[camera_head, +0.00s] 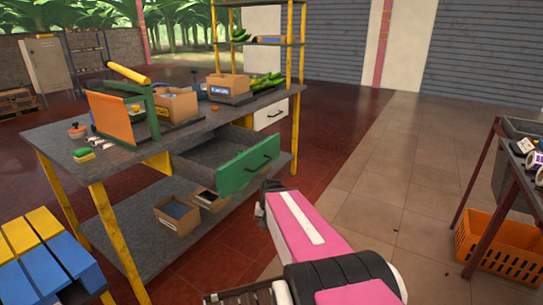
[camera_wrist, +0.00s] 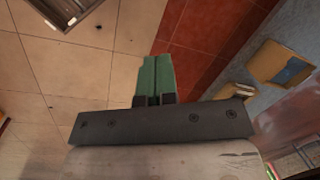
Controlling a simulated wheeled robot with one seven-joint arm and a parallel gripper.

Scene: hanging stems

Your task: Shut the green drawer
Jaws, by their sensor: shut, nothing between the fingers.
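The green drawer (camera_head: 248,163) stands pulled out from under the grey workbench, with its open tray showing behind the green front. A dark handle (camera_head: 257,163) is on that front. My gripper (camera_head: 265,209) is just right of and below the drawer front in the head view, seemingly apart from it; its fingers are mostly hidden there by my arm. In the wrist view my gripper (camera_wrist: 155,62) shows two green fingers side by side, closed together with nothing between them. The drawer front is not clearly seen in the wrist view.
The workbench (camera_head: 130,145) carries a cardboard box (camera_head: 175,104) and an orange panel (camera_head: 110,118). A white drawer (camera_head: 270,114) sits shut beside the green one. Open boxes (camera_head: 178,215) lie on the lower shelf. An orange crate (camera_head: 500,245) is at right. Tiled floor (camera_head: 370,190) is clear.

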